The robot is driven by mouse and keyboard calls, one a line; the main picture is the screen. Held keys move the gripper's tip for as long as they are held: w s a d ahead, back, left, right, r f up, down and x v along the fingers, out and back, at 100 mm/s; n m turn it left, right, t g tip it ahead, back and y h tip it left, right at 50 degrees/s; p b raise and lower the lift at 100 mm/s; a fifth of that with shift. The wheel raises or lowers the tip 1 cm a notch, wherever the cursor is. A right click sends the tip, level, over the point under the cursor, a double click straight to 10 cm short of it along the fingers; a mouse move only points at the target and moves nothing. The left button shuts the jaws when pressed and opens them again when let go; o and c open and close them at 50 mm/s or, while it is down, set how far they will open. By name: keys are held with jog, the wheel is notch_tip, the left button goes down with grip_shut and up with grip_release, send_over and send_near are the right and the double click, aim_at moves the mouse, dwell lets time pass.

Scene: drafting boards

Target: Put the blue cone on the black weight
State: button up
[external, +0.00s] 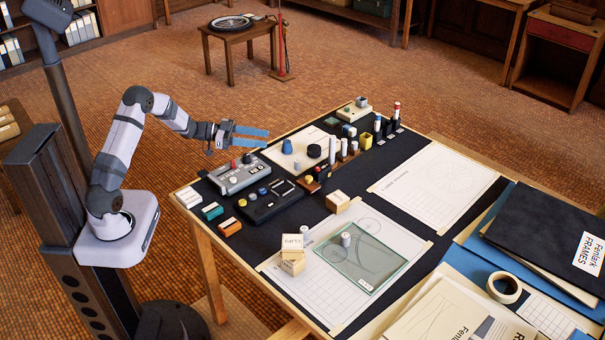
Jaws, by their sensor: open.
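A small blue piece that looks like the blue cone (287,147) stands on a white sheet at the back left of the drafting table. A short round black piece, which looks like the black weight (314,151), sits on the same sheet just to its right. Nothing shows on top of the black weight. My gripper (267,138) has blue fingers, open and apart with nothing between them. It is level, pointing right, over the table's back-left edge, to the left of the blue cone in the picture. Its exact height and distance are hard to tell.
Grey and black control boxes (240,175) lie in front of the sheet. Several small cylinders and blocks crowd its right side, with red-topped pegs (396,112) beyond. Wooden blocks (293,254) and a glass plate (362,260) lie nearer. The right-hand drawing sheet (437,184) is clear.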

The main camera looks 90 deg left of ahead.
jog(key=s, duration=0.4)
jog(key=shift+s+r, duration=0.3)
jog(key=shift+r, duration=0.1)
jog(key=shift+o, duration=0.7)
jog(key=g+p, duration=0.3)
jog(key=p, duration=0.1)
send_near(287, 146)
jog(key=shift+w+a+f, duration=0.35)
jog(key=shift+w+a, duration=0.15)
jog(key=shift+w, duration=0.1)
jog(key=shift+w+a+f, duration=0.4)
jog(key=shift+w+a, duration=0.05)
jog(key=shift+w, duration=0.1)
jog(key=shift+d+b+x, duration=0.2)
jog(key=shift+b+x, duration=0.25)
jog(key=shift+x, duration=3.35)
jog(key=shift+f, duration=0.2)
jog(key=shift+s, duration=0.1)
jog(key=c, duration=1.2)
